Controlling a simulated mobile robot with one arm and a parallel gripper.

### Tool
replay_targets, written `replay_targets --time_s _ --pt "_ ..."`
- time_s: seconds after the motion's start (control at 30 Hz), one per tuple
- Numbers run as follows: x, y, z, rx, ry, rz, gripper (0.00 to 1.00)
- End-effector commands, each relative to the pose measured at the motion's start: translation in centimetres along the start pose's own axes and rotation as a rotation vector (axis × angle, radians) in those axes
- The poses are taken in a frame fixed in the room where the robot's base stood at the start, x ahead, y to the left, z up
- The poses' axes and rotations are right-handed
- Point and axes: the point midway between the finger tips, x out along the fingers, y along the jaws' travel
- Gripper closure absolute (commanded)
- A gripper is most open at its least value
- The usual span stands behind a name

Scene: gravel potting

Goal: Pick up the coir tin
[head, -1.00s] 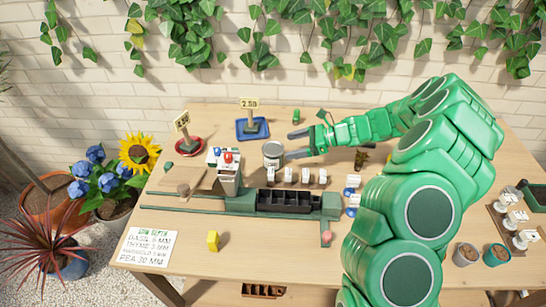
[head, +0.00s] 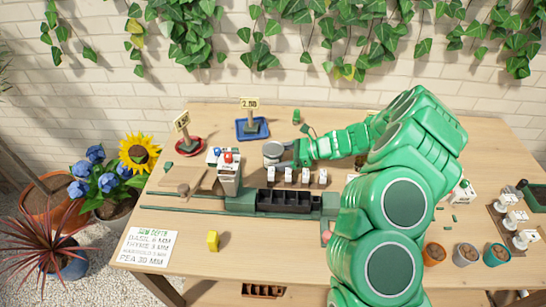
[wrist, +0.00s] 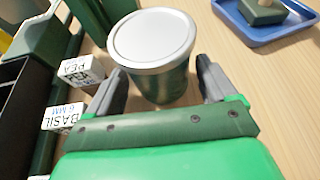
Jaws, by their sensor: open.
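The coir tin (head: 272,152) is a silver-lidded cylinder standing upright on the table behind the row of small white labelled boxes. In the wrist view the tin (wrist: 152,50) has a pale round lid and a darker, shiny body. My gripper (wrist: 160,85) is open, with one dark finger on each side of the tin's near part. There is a visible gap at the right finger; the left finger is close to the tin's side, and contact cannot be told. In the head view my gripper (head: 291,151) is at the tin's right side.
A blue tray (head: 240,137) lies behind the tin. A black compartment tray (head: 285,203) is in front. Bare wood lies right of the tin in the wrist view.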

Motion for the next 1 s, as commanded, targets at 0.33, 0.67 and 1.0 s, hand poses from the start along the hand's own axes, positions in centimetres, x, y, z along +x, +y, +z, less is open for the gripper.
replay_targets --time_s 0.33,0.67,1.0 --pt "2.7 0.0 0.0 0.000 -0.001 0.000 0.15" --pt "2.7 0.0 0.0 0.000 -0.001 0.000 0.44" --pt "2.6 0.0 0.0 0.001 -0.001 0.000 0.66"
